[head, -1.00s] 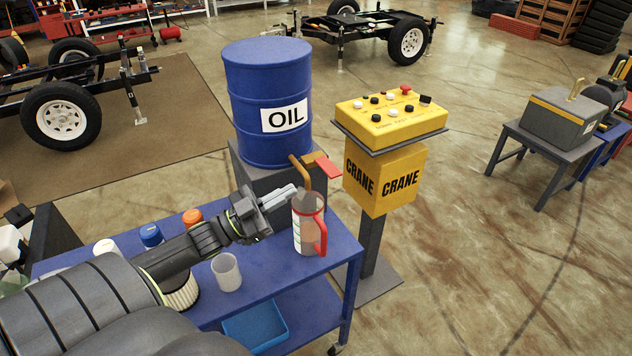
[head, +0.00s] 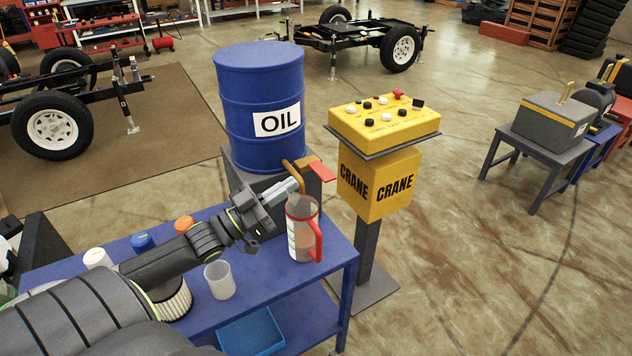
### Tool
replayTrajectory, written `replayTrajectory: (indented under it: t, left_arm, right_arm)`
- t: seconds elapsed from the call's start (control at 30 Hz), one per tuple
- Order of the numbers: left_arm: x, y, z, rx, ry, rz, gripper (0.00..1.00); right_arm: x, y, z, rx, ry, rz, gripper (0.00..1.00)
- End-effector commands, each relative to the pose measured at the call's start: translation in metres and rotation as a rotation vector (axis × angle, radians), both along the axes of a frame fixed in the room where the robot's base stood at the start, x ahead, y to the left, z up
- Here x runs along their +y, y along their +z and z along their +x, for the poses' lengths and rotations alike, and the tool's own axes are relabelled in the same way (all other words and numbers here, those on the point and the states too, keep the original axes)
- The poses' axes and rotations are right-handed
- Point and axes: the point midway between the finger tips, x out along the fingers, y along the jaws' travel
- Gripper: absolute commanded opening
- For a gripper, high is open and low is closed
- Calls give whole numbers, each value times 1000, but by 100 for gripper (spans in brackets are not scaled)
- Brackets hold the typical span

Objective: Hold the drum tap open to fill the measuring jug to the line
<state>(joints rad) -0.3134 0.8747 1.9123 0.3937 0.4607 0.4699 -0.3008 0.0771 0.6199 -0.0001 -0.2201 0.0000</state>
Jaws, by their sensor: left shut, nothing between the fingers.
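The clear measuring jug (head: 301,232), with a red rim and handle, stands upright on the blue cart below the tap. My left gripper (head: 293,185) is shut and empty, with its fingertips beside the tap spout and above the jug's rim. Whether the fingers touch the tap I cannot tell. The liquid level in the jug is unclear. My right gripper is not in view.
A clear cup (head: 220,280) and bottles with white, blue and orange (head: 184,224) caps stand on the blue cart (head: 335,262). A yellow crane control box (head: 384,127) on a post stands close to the right.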

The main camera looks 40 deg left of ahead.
Motion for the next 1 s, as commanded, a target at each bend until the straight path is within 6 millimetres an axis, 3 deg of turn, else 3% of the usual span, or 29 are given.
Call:
replayTrajectory:
  t: [0.3, 0.5, 0.73, 1.0]
  left_arm:
    - [-20, 19, 49, -7, 1, -1, 0]
    - [-29, 27, 71, -5, 0, -1, 0]
    - [-28, -4, 70, 1, 3, -3, 0]
    - [-28, -14, 69, 0, 0, 1, 0]
  right_arm:
    - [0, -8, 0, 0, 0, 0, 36]
    - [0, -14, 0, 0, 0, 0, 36]
    - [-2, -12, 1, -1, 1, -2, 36]
    - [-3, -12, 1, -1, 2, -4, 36]
